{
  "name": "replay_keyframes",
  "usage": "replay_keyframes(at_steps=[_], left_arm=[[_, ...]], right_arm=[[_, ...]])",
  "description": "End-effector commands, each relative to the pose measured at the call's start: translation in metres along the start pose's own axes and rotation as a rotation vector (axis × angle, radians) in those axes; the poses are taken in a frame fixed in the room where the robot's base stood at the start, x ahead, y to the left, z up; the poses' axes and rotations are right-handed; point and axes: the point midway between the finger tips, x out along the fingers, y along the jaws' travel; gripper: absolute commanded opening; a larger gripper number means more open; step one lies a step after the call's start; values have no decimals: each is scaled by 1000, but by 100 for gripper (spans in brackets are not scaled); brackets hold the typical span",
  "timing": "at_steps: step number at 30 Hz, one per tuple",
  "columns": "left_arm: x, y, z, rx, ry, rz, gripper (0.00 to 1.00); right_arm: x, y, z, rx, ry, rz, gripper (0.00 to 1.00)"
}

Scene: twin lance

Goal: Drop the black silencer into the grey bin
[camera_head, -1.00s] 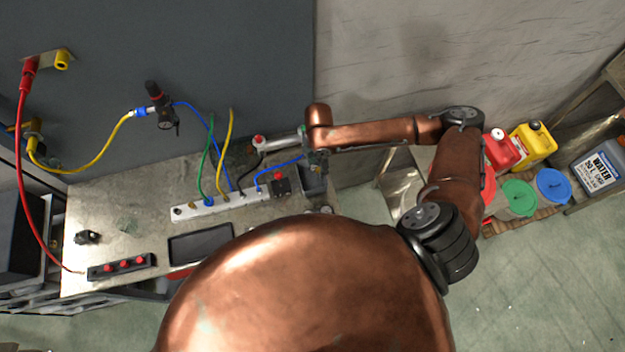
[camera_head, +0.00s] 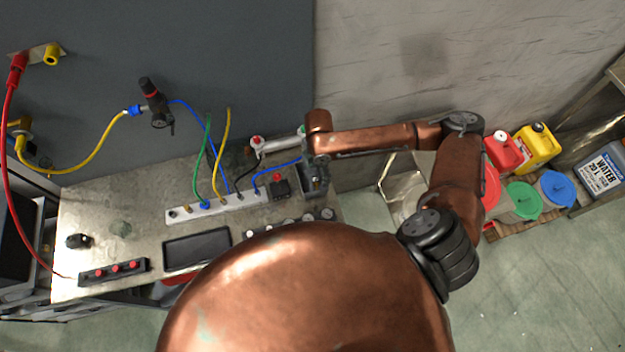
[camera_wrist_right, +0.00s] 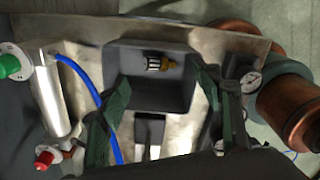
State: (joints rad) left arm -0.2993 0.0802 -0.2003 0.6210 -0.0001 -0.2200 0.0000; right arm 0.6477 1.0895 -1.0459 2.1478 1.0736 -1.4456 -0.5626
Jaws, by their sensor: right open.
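The black silencer (camera_wrist_right: 153,62), with a brass-coloured end, lies inside the grey bin (camera_wrist_right: 138,94) near its far wall in the right wrist view. The bin also shows at the right end of the workbench in the head view (camera_head: 322,184), partly hidden by my right arm. My right gripper (camera_wrist_right: 160,80) is open, its two greenish fingers apart above the bin, with nothing between them. In the head view my right gripper (camera_head: 314,164) hangs over the bin, small and partly hidden. The silencer cannot be made out there. My left gripper is not in view.
A metal cylinder (camera_wrist_right: 48,95) and a blue hose (camera_wrist_right: 88,85) are left of the gripper in the wrist view. A white manifold (camera_head: 215,205) with hoses, a dark screen (camera_head: 196,249) and several gauges are on the bench (camera_head: 120,228). Coloured containers (camera_head: 537,147) stand at right.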

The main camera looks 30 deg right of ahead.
Motion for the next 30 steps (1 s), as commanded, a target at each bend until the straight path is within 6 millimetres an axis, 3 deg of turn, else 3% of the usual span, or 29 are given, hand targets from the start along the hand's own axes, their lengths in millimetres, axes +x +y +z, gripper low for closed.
replay_keyframes(at_steps=[10,24,30], left_arm=[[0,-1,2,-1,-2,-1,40],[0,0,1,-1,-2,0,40],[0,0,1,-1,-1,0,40]], right_arm=[[-9,1,0,0,0,2,59],[-98,1,0,-1,0,3,59],[-117,0,0,0,0,1,59]])
